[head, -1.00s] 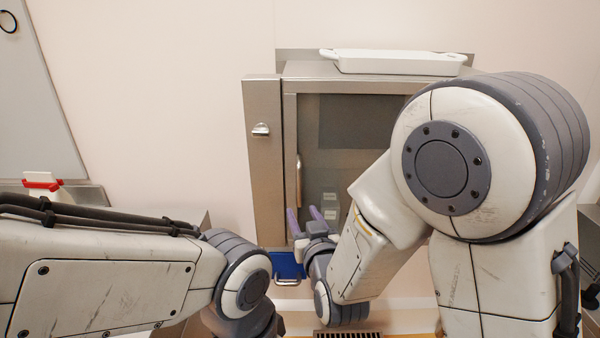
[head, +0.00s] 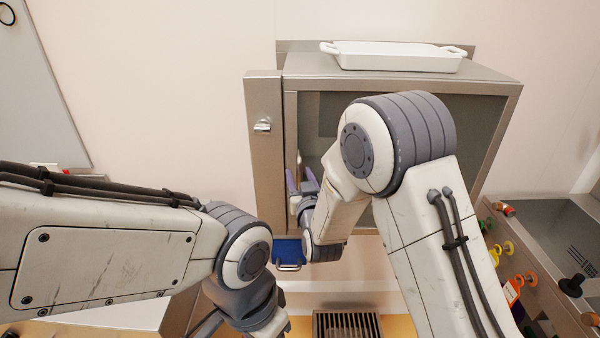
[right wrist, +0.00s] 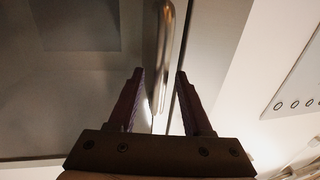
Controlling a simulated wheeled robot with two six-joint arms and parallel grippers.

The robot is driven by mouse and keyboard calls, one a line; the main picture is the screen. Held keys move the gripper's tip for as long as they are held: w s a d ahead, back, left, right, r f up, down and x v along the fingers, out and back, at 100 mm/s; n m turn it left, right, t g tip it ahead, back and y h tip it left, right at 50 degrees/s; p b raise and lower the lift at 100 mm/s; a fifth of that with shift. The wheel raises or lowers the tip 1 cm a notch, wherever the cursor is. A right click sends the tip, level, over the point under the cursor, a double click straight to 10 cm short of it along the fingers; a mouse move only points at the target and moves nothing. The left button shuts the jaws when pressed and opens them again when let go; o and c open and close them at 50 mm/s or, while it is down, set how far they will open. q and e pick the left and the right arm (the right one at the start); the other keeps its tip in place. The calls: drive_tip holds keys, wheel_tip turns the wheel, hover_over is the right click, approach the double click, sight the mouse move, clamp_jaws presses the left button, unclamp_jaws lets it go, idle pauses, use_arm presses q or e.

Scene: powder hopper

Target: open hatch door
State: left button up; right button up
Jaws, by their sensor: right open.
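The hatch is a metal wall box with a dark glazed door (head: 340,108), which looks shut. Its upright bar handle (head: 298,158) is at the door's left side in the head view. In the right wrist view the handle (right wrist: 165,45) runs down between my finger lines, with its lower end near the fingertips. My right gripper (head: 302,180) is open at the lower part of the handle, its two purple fingers pointing up; it also shows in the right wrist view (right wrist: 159,76). I cannot tell whether the fingers touch the handle.
A white tray (head: 395,63) lies on top of the box. A metal side panel with a small latch (head: 263,126) stands left of the door. A blue part with a handle (head: 288,251) is below.

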clamp_jaws()
idle(1.4)
